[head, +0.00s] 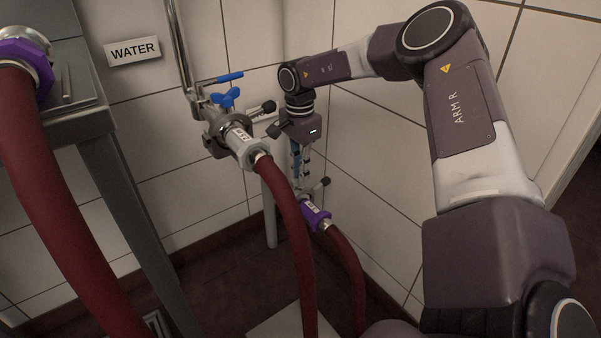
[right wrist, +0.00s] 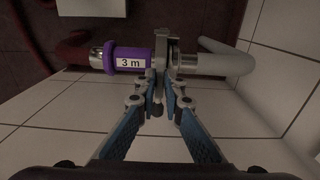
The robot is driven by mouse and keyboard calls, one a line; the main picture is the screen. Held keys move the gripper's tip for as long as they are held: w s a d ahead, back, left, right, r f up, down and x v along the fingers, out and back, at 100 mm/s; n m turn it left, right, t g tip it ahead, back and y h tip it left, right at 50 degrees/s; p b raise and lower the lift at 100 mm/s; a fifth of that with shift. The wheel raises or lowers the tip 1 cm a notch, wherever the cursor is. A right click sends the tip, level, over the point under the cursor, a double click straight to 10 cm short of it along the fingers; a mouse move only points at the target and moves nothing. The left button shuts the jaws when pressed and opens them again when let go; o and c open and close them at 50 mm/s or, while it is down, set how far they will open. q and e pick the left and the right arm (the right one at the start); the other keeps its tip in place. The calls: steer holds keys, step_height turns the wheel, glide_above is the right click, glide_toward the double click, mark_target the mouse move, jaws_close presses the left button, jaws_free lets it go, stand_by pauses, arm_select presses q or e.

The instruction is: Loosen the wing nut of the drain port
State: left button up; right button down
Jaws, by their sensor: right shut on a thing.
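My right gripper (head: 299,172) reaches down from above to the low pipe joint by the wall corner. In the right wrist view my right gripper (right wrist: 162,92) is shut on the small grey wing nut (right wrist: 158,107) of the clamp (right wrist: 160,58). The clamp sits around the joint between a purple hose coupling (right wrist: 128,61) marked "3 m" and a pale grey pipe (right wrist: 215,64), taken as the drain port. The purple coupling (head: 315,216) also shows in the head view, with a red hose running down from it. The fingers hide much of the nut. My left gripper is out of view.
A steel table (head: 75,125) stands at left, with another purple coupling (head: 22,52). Tiled walls close in behind.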

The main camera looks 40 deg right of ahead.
steer(key=c, duration=2)
jaws_free()
steer(key=shift+c, duration=0.2)
